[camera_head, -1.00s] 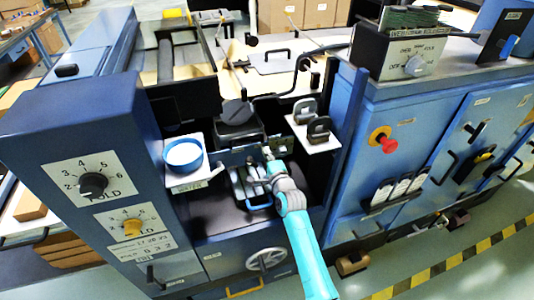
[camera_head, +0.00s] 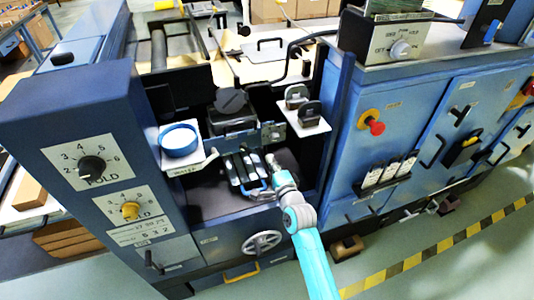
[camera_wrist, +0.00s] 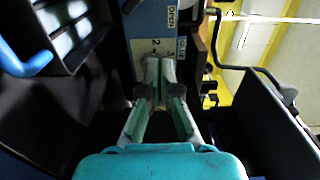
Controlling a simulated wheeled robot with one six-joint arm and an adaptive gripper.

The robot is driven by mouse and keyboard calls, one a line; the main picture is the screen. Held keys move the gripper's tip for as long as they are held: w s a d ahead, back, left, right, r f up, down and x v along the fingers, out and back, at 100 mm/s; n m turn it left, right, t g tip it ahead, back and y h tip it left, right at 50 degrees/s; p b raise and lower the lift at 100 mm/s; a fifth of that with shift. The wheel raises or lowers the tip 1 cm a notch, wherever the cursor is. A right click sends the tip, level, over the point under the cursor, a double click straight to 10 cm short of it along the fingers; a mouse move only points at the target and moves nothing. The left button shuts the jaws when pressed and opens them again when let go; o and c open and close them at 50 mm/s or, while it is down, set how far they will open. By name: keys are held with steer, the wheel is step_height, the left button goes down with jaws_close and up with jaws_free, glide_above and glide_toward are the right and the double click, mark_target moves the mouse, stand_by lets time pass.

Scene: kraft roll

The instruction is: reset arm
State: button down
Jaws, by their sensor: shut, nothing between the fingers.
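My gripper (camera_wrist: 159,72) shows in the wrist view with its two fingertips together and nothing held between them. In the head view my gripper (camera_head: 271,160) is at the end of my teal arm, inside the machine's open bay. It is just right of a slotted metal part (camera_head: 243,168) with a blue handle (camera_head: 254,191). I cannot tell whether the fingers touch anything.
A blue round tub (camera_head: 180,141) stands on a small shelf left of the bay. Dark clamp-like parts (camera_head: 308,112) sit on a white shelf to the right. A red button (camera_head: 376,127) and a handwheel (camera_head: 262,243) stick out of the machine's front.

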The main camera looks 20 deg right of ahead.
steer(key=shift+s, duration=1.2)
steer(key=s+a+f+n+g, duration=0.1)
steer(key=s+f+n, duration=0.3)
steer(key=s, duration=1.1)
steer(key=s+a+f+n+g, duration=0.1)
steer(key=s+f+n, duration=0.3)
steer(key=s, duration=1.1)
steer(key=s+a+r+n, duration=0.1)
steer(key=s+r+n, duration=0.3)
steer(key=s, duration=0.7)
steer(key=s+r+n+g, duration=0.1)
steer(key=s+r+n, duration=0.4)
steer(key=s, duration=0.6)
steer(key=shift+s+a+r+n, duration=0.25)
steer(key=shift+a+r+n, duration=0.1)
steer(key=shift+n, duration=0.15)
